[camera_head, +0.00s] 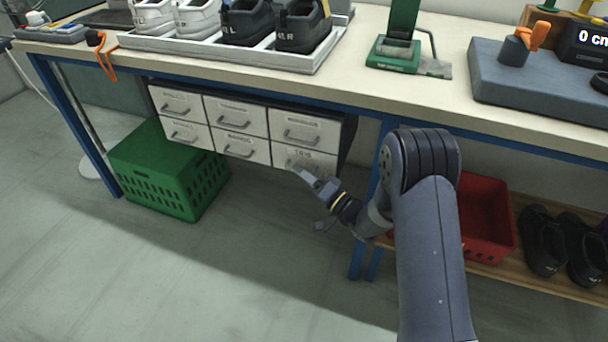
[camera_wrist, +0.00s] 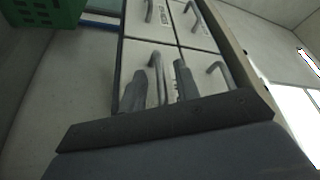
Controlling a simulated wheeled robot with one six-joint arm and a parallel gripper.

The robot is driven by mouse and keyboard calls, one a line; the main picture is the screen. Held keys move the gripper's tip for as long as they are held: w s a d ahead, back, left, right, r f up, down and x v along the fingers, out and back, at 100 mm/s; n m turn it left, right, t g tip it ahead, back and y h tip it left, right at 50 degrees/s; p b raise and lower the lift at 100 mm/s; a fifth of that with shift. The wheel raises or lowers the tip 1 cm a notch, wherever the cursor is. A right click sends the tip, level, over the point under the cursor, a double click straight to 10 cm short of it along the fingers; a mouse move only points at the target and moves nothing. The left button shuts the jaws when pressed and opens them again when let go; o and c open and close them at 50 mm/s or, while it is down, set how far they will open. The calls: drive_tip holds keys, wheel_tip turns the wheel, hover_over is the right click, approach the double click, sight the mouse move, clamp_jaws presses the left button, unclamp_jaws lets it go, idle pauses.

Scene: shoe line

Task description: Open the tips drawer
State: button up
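The tips drawer (camera_head: 318,161) is the bottom right drawer of a white, six-drawer cabinet under the bench. Its front looks flush with its neighbours. In the wrist view the cabinet appears turned sideways, and the tips drawer front (camera_wrist: 137,60) is the nearest one at the left. My gripper (camera_head: 299,171) is at this drawer's front, partly covering its lower edge and handle. In the wrist view my gripper (camera_wrist: 162,80) is open, with its two fingers on either side of the drawer's bar handle (camera_wrist: 157,65). I cannot tell whether the fingers touch the handle.
A green crate (camera_head: 165,180) stands on the floor left of the cabinet. A blue bench leg (camera_head: 365,240) and a red bin (camera_head: 487,220) are to the right. The bench top (camera_head: 345,75) overhangs the drawers. The floor in front of the cabinet is clear.

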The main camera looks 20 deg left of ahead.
drive_tip(key=shift+c, duration=0.5)
clamp_jaws()
